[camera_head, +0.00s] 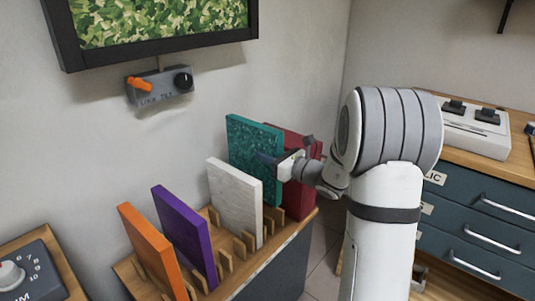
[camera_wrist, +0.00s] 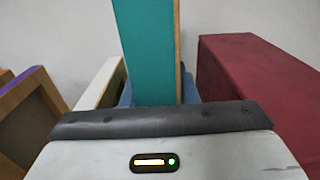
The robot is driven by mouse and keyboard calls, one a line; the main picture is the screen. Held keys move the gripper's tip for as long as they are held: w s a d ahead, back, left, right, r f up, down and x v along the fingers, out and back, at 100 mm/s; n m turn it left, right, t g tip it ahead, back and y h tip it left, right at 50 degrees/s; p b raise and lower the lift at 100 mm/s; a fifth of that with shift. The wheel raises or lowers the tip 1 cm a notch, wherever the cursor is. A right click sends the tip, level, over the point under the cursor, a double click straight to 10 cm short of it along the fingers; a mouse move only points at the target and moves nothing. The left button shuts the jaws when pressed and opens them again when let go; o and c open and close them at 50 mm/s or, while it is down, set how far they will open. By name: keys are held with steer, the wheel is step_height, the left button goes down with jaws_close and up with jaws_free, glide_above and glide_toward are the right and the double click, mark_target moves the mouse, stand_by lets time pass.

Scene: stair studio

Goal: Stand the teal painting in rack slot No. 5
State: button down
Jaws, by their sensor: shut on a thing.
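The teal painting (camera_head: 254,155) is upright above the wooden rack (camera_head: 272,247), between the white painting and the dark red one. My gripper (camera_head: 276,159) is shut on its right edge. In the wrist view the teal painting (camera_wrist: 148,50) rises from between the fingers (camera_wrist: 158,95), with the white painting's edge to its left and the red one to its right. The teal painting's lower edge is hidden behind the white painting, so I cannot tell whether it touches the rack. No slot numbers are readable.
Orange (camera_head: 150,252), purple (camera_head: 186,236) and white (camera_head: 235,203) paintings stand in the rack to the left. A dark red painting (camera_head: 300,185) stands close on the right. A framed picture (camera_head: 155,22) and a grey switch box (camera_head: 160,87) are on the wall behind. Drawers (camera_head: 478,200) stand at right.

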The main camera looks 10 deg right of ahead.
mark_target(268, 185)
steer(key=shift+f+b, duration=3.95)
steer(key=shift+f, duration=1.45)
steer(key=c, duration=1.1)
jaws_free()
steer(key=shift+o, duration=0.2)
